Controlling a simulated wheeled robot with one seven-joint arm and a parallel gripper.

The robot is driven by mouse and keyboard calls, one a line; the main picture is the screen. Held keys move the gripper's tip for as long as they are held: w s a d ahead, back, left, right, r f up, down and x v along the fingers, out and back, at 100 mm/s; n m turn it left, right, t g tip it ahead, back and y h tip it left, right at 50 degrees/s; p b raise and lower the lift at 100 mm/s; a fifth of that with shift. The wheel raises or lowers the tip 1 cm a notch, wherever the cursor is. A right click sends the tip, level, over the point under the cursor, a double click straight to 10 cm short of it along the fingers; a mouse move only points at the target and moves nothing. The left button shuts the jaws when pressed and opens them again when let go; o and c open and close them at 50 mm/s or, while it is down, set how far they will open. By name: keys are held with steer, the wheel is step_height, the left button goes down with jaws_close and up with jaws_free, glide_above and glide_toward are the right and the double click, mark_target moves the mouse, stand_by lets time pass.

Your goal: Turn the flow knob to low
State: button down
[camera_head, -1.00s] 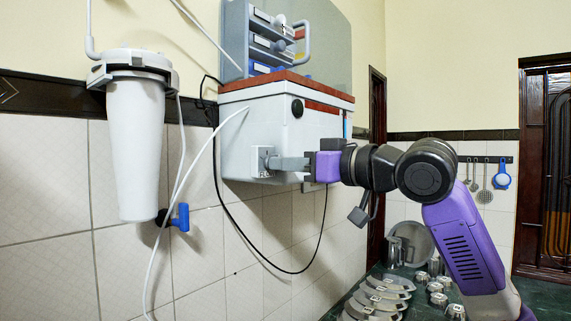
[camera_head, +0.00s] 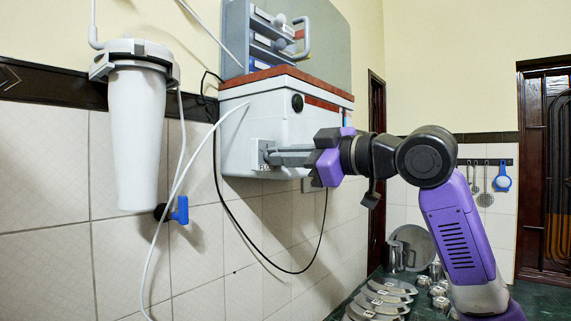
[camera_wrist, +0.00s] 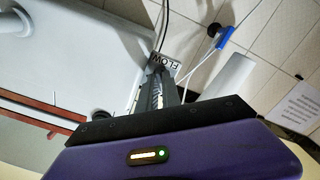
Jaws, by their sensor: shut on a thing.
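The grey-white purifier box (camera_head: 255,125) hangs on the tiled wall, with a flow plate (camera_head: 262,147) low on its front left. The knob's exact setting cannot be read.
A white filter canister (camera_head: 137,135) with a blue tap (camera_head: 181,210) hangs to the left. A white tube and black cable (camera_head: 245,240) hang below and beside the box. Plates (camera_head: 380,300) and cups stand on the counter below.

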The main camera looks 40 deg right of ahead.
steer(key=n+b, duration=0.1)
steer(key=n, duration=0.3)
steer(key=shift+n, duration=0.3)
steer(key=shift+b, duration=0.3)
steer(key=c, duration=1.8)
jaws_free()
steer(key=shift+s+d+b, duration=0.25)
steer(key=shift+s+b, duration=0.05)
steer(key=shift+s, duration=1)
steer(key=shift+s+d+b, duration=0.2)
steer(key=shift+s+b, duration=0.1)
steer(key=shift+s, duration=1)
steer(key=shift+s+d+b, duration=0.25)
steer(key=shift+s+b, duration=0.05)
steer(key=shift+s, duration=1)
steer(key=shift+r, duration=0.1)
